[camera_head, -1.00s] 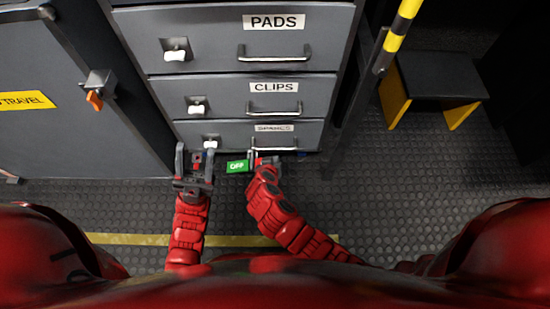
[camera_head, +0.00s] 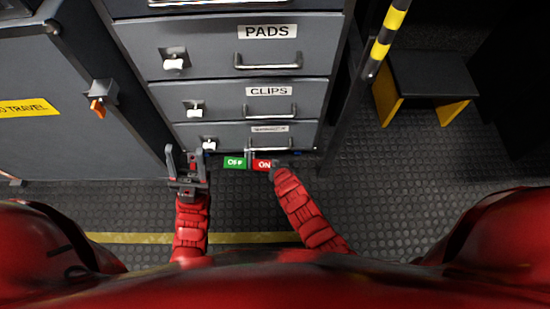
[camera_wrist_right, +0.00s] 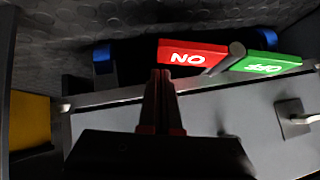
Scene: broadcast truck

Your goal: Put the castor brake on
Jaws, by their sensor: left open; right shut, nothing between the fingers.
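The castor brake pedal sits at floor level under the drawer cabinet. Its green OFF side (camera_head: 235,162) is at the left and its red ON side (camera_head: 263,164) at the right, with a grey pivot between them. In the right wrist view the red ON side (camera_wrist_right: 193,56) and the green OFF side (camera_wrist_right: 267,64) show upside down. My right gripper (camera_head: 278,166) is shut and empty, just right of the red side; its tips (camera_wrist_right: 160,75) appear close to it, contact unclear. My left gripper (camera_head: 186,155) is open and empty, left of the green side.
The drawer cabinet (camera_head: 235,92) has drawers labelled PADS and CLIPS with metal handles. A grey cupboard (camera_head: 60,130) with an orange latch stands at the left. A yellow-sided step stool (camera_head: 430,80) and a striped pole (camera_head: 385,40) are at the right.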

